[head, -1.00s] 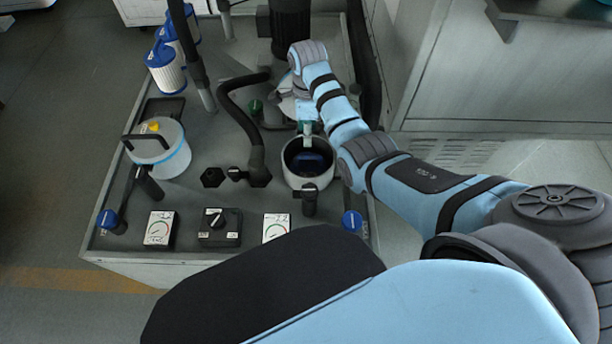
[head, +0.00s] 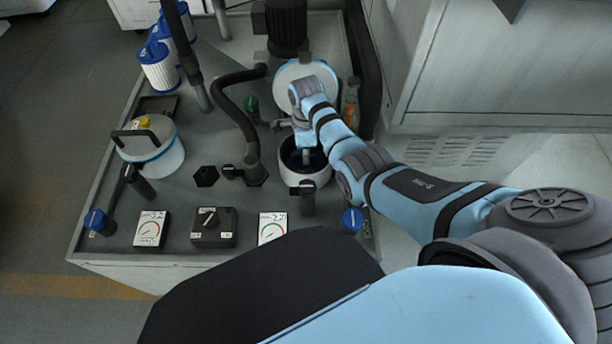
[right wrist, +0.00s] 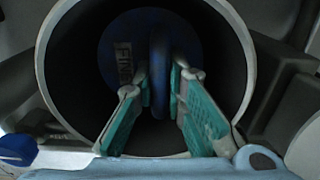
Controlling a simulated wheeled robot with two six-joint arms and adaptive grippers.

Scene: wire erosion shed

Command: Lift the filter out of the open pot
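The open pot (head: 304,179) is a white round vessel with a dark inside, near the front right of the grey machine top. My right gripper (head: 306,158) points down into its mouth. In the right wrist view the blue filter (right wrist: 117,50) sits deep in the pot (right wrist: 61,123), with a label on its top and an upright blue handle (right wrist: 159,75). The green-padded fingers of my right gripper (right wrist: 158,79) are open, one on each side of the handle, with no clear grip on it. The filter's lower part is hidden. My left gripper is out of view.
A closed pot (head: 153,161) with a black handle stands at the left. Blue-and-white filters (head: 158,70) stand at the back left. A round lid (head: 303,72) is raised behind the open pot. A black hose (head: 236,112) stands left of the open pot.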

